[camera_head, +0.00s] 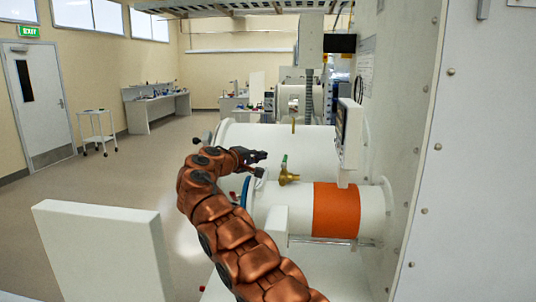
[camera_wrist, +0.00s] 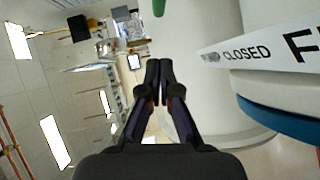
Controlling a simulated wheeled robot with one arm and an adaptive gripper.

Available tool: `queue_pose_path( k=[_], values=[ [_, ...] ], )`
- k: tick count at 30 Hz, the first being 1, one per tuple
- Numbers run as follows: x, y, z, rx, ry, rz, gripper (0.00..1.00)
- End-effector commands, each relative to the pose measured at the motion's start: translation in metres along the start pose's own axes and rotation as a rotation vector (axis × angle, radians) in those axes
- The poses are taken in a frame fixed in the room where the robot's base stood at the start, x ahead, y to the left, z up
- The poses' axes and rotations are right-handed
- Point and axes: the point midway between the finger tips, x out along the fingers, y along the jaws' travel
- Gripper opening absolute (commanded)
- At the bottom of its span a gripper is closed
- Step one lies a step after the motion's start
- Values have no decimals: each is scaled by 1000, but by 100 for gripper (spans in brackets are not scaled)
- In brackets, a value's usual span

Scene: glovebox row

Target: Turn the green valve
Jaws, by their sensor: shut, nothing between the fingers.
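The green valve (camera_head: 284,161) has a short upright green handle on a brass body (camera_head: 288,176). It sits on top of the white cylinder in the middle of the head view. My gripper (camera_head: 260,158) is just left of the valve, pointing right, apart from it. In the wrist view my gripper (camera_wrist: 159,68) has its dark fingers together with nothing between them.
The white cylinder (camera_head: 270,198) carries an orange band (camera_head: 335,210). A small panel (camera_head: 349,132) hangs right of the valve. A label strip reading CLOSED (camera_wrist: 250,52) shows in the wrist view. A white slab (camera_head: 100,250) stands at the lower left. Open floor lies to the left.

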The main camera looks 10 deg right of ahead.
Motion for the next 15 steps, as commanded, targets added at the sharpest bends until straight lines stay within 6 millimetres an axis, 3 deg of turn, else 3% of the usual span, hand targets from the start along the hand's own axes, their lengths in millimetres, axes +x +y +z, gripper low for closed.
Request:
queue_pose_path(
  k=[9,15],
  values=[
    [-56,-4,-14,2,6,-1,0],
    [-76,-4,-18,-1,3,0,0]
  ],
)
